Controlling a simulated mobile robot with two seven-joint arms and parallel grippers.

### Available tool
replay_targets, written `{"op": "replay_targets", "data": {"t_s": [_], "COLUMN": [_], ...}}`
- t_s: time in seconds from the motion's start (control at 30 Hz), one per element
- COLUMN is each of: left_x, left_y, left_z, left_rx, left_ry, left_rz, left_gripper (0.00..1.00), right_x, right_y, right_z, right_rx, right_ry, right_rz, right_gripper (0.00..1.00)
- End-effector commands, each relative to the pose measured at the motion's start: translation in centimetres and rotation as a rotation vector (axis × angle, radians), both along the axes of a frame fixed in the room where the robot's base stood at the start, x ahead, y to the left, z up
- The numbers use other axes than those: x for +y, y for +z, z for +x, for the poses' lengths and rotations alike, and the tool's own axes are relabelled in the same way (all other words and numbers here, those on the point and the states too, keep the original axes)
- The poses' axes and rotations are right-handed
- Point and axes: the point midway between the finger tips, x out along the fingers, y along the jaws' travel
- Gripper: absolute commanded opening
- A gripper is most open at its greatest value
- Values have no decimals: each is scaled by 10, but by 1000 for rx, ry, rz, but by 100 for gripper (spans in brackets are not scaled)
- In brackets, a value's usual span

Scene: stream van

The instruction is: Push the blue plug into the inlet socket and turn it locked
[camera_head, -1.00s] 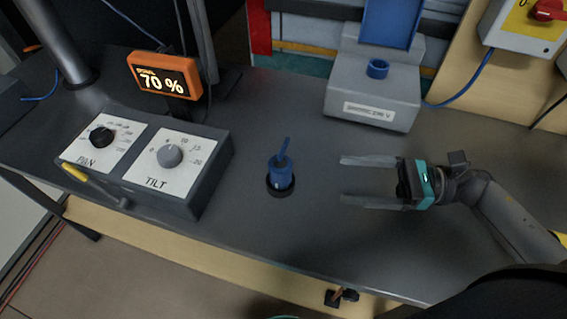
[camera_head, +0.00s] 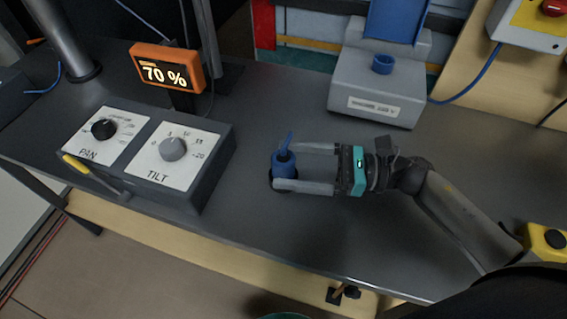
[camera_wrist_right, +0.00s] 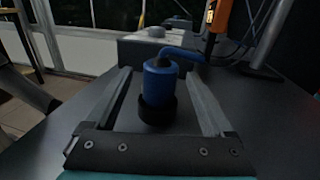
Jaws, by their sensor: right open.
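My right gripper (camera_head: 289,166) is open, with one finger on the far side of the plug and one on the near side; gaps show on both sides in the wrist view. The inlet socket (camera_head: 383,63) is a blue ring on top of a grey box (camera_head: 376,95) with a white label, at the back. Its blue lid stands raised behind it. My left gripper is not in view.
A control box (camera_head: 190,185) with PAN and TILT knobs stands on the left. An orange display (camera_head: 167,76) reads 70 %. The bench between plug and socket is clear.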

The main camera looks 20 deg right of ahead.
Motion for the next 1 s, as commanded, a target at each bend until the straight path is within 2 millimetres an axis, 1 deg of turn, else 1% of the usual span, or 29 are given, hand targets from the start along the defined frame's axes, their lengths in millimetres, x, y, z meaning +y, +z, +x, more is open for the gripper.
{"op": "replay_targets", "data": {"t_s": [0.13,0.17,0.47,0.9,1.0], "left_x": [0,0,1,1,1], "left_y": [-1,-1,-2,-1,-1], "left_z": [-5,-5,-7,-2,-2], "left_rx": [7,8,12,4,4], "left_ry": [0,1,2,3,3], "left_rz": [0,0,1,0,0], "left_gripper": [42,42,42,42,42], "right_x": [0,0,0,-1,-1], "right_y": [0,0,0,0,0], "right_z": [0,0,0,0,0], "right_rx": [0,0,0,0,0], "right_ry": [0,0,0,0,0], "right_rz": [0,0,0,0,0], "right_gripper": [86,84,50,1,0]}}
